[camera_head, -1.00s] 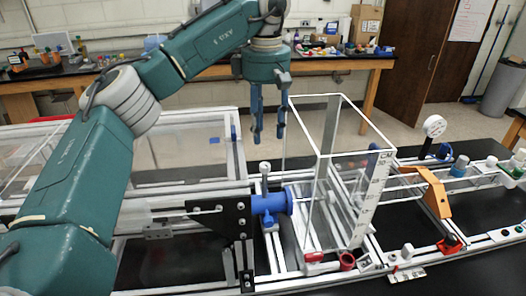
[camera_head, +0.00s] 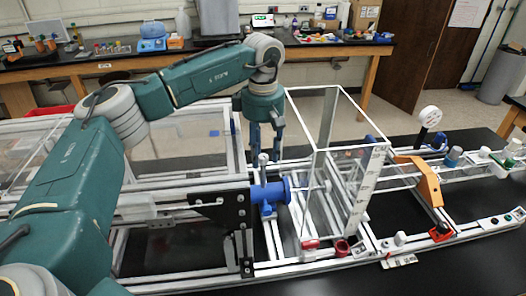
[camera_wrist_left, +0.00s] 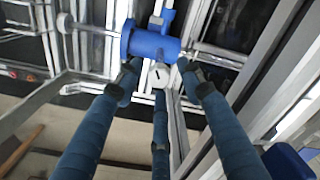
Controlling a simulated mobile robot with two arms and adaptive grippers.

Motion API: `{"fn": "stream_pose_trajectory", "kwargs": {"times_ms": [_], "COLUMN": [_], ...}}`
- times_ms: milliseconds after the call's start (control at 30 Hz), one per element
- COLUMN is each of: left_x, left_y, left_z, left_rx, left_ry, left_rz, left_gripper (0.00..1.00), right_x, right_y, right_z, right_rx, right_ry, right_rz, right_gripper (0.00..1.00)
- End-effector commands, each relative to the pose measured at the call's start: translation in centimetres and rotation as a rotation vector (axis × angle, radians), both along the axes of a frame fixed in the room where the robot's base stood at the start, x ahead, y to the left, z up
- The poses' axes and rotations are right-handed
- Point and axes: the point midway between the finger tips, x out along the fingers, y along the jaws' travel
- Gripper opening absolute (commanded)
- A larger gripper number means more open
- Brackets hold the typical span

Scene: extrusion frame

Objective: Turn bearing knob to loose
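The bearing is a blue flanged cylinder (camera_head: 270,196) on the aluminium extrusion frame, beside a black bracket plate. A pale knob (camera_head: 263,159) stands upright just behind it. In the left wrist view the knob (camera_wrist_left: 160,75) shows end-on with a dark mark on its top, beside the blue bearing (camera_wrist_left: 150,44). My left gripper (camera_head: 264,150) points down over the knob, with its blue fingers apart. In the wrist view the fingers of my left gripper (camera_wrist_left: 160,80) spread around the knob. I cannot tell whether they touch it. My right gripper is out of view.
A clear-walled tank (camera_head: 335,190) stands close right of the bearing. An orange bracket (camera_head: 428,182), a white dial (camera_head: 429,117) and small fittings lie farther right. A black bracket plate (camera_head: 225,215) is to the left. A back bench (camera_head: 120,60) holds lab items.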

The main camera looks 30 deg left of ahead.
Motion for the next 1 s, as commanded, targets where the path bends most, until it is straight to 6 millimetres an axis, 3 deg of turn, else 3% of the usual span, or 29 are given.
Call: {"fn": "stream_pose_trajectory", "kwargs": {"times_ms": [33, 167, 567, 1000], "left_x": [0.0, 0.0, 0.0, 0.1], "left_y": [0.0, 0.0, 0.0, 0.0], "left_z": [0.0, 0.0, 0.0, 0.0], "left_rx": [0.000, 0.000, 0.001, -0.002], "left_ry": [0.000, 0.000, -0.002, -0.004], "left_rz": [0.000, 0.000, 0.051, 0.385], "left_gripper": [0.26, 0.00, 0.00, 0.00], "right_x": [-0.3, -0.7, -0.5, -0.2], "right_y": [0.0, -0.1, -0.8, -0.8], "right_z": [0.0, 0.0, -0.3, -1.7], "right_rx": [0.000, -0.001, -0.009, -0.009], "right_ry": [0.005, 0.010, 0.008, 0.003], "right_rz": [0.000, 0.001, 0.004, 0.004], "right_gripper": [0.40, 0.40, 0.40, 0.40]}}
